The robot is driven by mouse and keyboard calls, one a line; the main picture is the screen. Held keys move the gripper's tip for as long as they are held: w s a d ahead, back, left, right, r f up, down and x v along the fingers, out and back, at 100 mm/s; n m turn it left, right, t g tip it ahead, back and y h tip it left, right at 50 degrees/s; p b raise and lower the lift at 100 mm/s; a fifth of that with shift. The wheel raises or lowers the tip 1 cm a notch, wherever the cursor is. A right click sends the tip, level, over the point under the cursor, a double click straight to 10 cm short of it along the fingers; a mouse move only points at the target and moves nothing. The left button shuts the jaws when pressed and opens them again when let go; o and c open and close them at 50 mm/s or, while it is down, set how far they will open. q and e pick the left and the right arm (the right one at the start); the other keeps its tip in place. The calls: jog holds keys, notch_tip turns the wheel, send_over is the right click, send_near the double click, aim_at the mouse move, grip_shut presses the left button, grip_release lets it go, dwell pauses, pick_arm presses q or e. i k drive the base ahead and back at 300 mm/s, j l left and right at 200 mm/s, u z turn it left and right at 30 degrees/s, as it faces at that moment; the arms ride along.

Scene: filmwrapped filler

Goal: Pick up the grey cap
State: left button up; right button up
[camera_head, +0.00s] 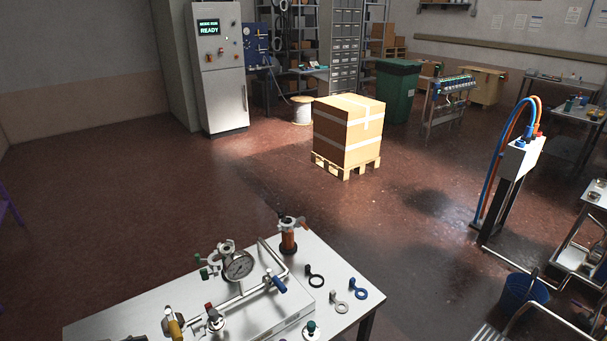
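A grey ring-shaped piece with a small raised knob (338,301), which looks like the grey cap, lies flat on the right part of the metal table (358,315). A similar black piece (315,278) lies to its upper left, and a blue one (358,289) lies to its right. The three are close together but apart. Neither of my grippers shows in this view.
On the table stand a pipe assembly with a round gauge (239,266), an orange-brown fitting (288,240) and a green-topped knob (310,328). Beyond are a boxed pallet (346,133), a hose stand (520,160) and a blue bucket (522,296).

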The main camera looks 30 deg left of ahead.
aim_at(215, 321)
jog(key=k+l, duration=0.1)
jog(key=l, duration=0.25)
jog(key=k+l, duration=0.1)
jog(key=l, duration=0.25)
jog(key=k+l, duration=0.1)
jog(key=l, duration=0.6)
jog(key=k, duration=0.05)
